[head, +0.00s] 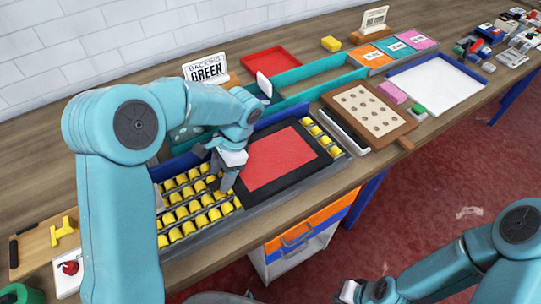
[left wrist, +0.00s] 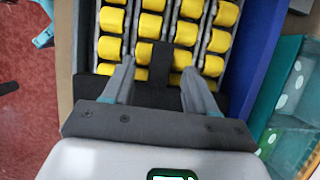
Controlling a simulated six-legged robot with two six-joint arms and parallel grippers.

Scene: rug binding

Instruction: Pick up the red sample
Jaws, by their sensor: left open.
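Red things show in the head view. A flat red rectangle (head: 272,157) lies on a black mat on the roller bed. I cannot tell which is named the sample. My left gripper (head: 222,176) is over the yellow rollers (head: 190,207), just left of the red rectangle. In the left wrist view its fingers (left wrist: 156,82) are apart over rollers, with a dark strip between them and nothing red there. My right gripper (head: 352,291) is at the bottom edge, partly cut off, its fingers unclear.
A red tray (head: 270,63) and a sign reading "Backing Green" (head: 207,69) stand behind the bed. A wooden board with holes (head: 369,108) and a white tray (head: 437,84) lie to the right. An orange drawer (head: 310,228) is below the table.

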